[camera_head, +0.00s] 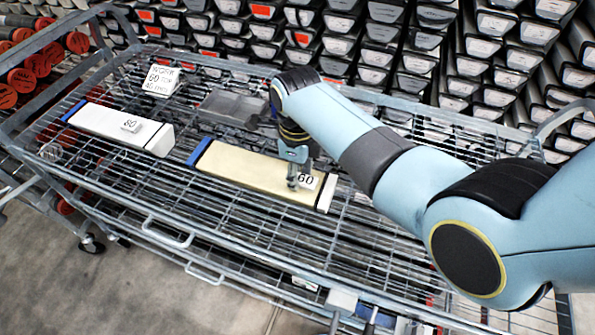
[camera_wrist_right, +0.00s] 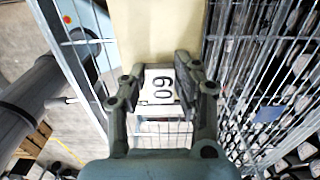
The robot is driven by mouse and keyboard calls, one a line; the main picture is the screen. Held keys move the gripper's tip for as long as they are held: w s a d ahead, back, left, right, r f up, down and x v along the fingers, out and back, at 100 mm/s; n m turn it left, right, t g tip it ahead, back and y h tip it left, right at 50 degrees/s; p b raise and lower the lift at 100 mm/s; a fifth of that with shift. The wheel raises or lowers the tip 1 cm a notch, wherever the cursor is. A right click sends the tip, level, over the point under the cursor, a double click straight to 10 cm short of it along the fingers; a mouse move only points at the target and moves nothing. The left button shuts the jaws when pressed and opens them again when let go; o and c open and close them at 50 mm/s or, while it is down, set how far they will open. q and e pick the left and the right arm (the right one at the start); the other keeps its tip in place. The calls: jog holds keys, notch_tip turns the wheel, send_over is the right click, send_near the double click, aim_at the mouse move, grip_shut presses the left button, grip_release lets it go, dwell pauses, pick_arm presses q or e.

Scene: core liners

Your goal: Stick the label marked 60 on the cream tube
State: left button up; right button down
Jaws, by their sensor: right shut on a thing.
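The cream tube (camera_head: 245,170) lies on the wire cart top, with a blue band at its left end and a white right end. The label marked 60 (camera_head: 306,181) is a small white piece at the tube's right end. My right gripper (camera_head: 295,177) is shut on this label, fingers pointing down over the tube. In the right wrist view the label (camera_wrist_right: 159,88) sits between the two fingers, with the cream tube (camera_wrist_right: 158,30) beyond it. I cannot tell whether the label touches the tube. My left gripper is not in view.
A white tube (camera_head: 100,122) with a small label marked 80 (camera_head: 131,126) on it lies to the left. A white written card (camera_head: 160,82) and a grey tray (camera_head: 232,108) are behind. Racks of stacked tubes (camera_head: 375,55) stand behind the cart.

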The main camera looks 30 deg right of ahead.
jog(key=shift+c, duration=2.1)
grip_release()
notch_tip(320, 180, up, 3)
jog(key=p, duration=0.3)
jog(key=shift+f, duration=0.1)
jog(key=shift+r, duration=2.1)
jog(key=shift+s, duration=0.1)
